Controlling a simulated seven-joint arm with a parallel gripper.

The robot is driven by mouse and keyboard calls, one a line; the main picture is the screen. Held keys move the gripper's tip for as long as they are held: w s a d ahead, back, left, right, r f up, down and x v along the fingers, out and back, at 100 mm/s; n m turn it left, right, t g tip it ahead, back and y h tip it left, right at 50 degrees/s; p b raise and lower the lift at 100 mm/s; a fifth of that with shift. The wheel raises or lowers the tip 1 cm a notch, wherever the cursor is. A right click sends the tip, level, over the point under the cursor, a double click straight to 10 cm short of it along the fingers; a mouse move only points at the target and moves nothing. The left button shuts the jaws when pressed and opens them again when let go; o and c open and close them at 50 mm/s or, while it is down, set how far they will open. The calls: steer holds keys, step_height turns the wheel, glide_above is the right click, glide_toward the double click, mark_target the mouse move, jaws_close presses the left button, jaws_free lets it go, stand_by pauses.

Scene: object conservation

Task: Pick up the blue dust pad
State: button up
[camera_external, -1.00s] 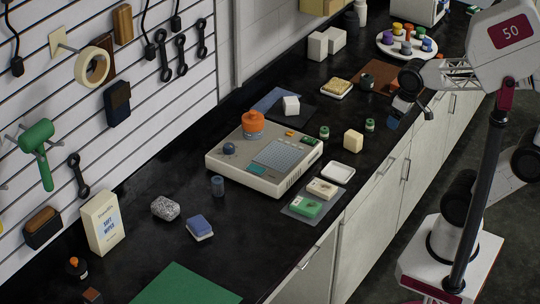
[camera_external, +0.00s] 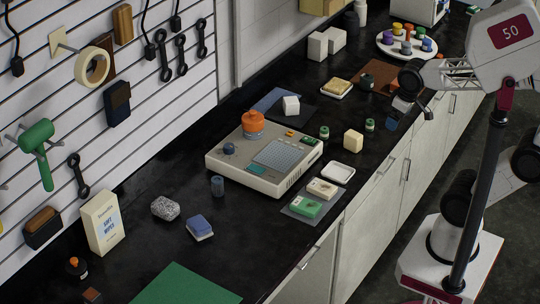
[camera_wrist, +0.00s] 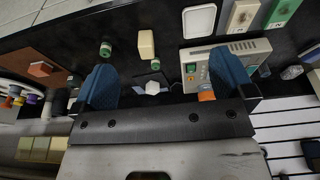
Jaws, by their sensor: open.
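A blue pad with a pale underside (camera_external: 200,226) lies on the black counter at the lower left middle of the external view. It sits just right of a speckled grey block (camera_external: 165,208). A partly cut-off, pale-edged item at the right edge of the wrist view (camera_wrist: 313,53) appears to be the same pad. My gripper (camera_wrist: 166,78) is open, with two blue fingers wide apart and nothing held between them. In the external view my gripper (camera_external: 401,105) is above the counter's far right part, well away from the pad.
A beige device (camera_external: 262,160) with an orange knob stands between my gripper and the pad. A white tray (camera_external: 338,173), green and cream blocks, and a dark cup (camera_external: 217,186) are around it. A green mat (camera_external: 188,286) and an upright box (camera_external: 102,223) are near the pad.

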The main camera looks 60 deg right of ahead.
steer(key=w+a+f+m+y, duration=0.2)
steer(key=w+a+m+y, duration=0.3)
steer(key=w+a, duration=0.85)
steer(key=w+a+f+m+y, duration=0.2)
steer(key=w+a+m+y, duration=0.3)
steer(key=w+a, duration=0.9)
steer(key=m+t+y, duration=0.2)
steer(key=m, duration=1)
glide_toward(199, 222)
steer(key=shift+x, duration=1.05)
steer(key=shift+a+f+t+y, duration=0.3)
steer(key=shift+f+t, duration=0.05)
steer(key=shift+t, duration=0.05)
steer(key=shift+x, duration=1.3)
